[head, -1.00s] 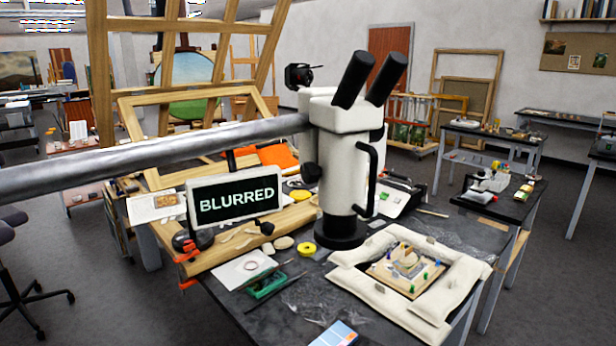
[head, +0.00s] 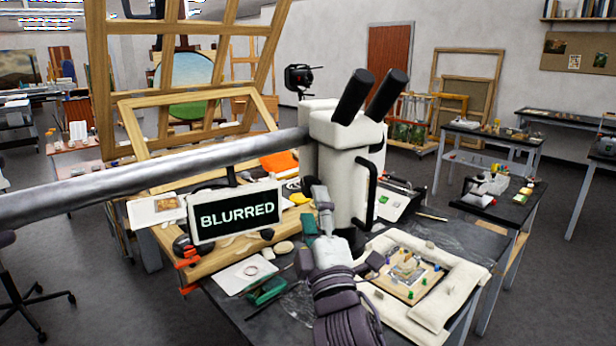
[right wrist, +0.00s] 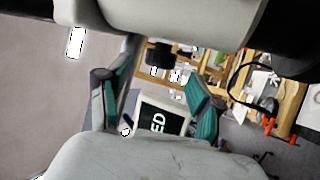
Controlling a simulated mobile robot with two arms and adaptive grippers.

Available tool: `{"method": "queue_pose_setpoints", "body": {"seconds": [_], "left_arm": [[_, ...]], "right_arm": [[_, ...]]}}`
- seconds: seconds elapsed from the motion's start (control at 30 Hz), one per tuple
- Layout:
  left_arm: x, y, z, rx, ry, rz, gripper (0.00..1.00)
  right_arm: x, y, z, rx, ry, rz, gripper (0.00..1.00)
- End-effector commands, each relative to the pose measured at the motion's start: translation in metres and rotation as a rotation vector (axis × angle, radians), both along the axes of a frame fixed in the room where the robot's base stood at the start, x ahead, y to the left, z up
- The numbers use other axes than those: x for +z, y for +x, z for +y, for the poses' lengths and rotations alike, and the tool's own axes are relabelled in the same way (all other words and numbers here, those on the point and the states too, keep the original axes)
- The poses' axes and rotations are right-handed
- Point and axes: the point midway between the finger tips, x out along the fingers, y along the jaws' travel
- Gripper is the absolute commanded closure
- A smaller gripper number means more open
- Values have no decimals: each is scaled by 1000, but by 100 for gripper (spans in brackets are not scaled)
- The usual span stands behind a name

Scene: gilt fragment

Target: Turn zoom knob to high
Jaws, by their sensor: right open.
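The white microscope (head: 340,165) with two black eyepieces (head: 370,92) stands on the dark table. A small screen (head: 236,212) beside it reads "BLURRED". My right gripper (head: 316,212) is in front of the microscope's left side, coming up from below, and hides the knobs there in the head view. In the right wrist view my right gripper (right wrist: 155,88) is open, with its teal-padded fingers apart and nothing held. A black knob (right wrist: 158,53) shows under the white body, between and beyond the fingers. I cannot tell whether it is touched, or its setting. My left gripper is out of view.
A metal boom (head: 150,170) runs from the left to the microscope. A padded white frame (head: 450,295) holds a gilt fragment (head: 406,268) at the right. Wooden frames (head: 270,125) stand behind. A green tray (head: 266,290) and small tools lie at the front.

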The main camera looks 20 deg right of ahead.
Motion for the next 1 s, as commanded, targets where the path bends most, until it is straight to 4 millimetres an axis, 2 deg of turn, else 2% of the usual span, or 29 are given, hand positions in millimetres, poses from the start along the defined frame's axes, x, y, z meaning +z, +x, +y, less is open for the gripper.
{"method": "queue_pose_setpoints", "body": {"seconds": [0.03,0.1,0.3,0.7,0.77,1.0], "left_arm": [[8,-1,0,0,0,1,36],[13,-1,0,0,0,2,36],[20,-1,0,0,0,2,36],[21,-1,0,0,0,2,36],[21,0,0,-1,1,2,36],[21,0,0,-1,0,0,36]], "right_arm": [[9,10,-2,-1,-1,-2,35],[14,22,-4,0,0,0,35],[21,44,-9,1,2,1,35],[22,51,-10,1,3,0,35],[22,51,-10,1,3,0,43],[22,51,-10,2,3,1,83]]}}
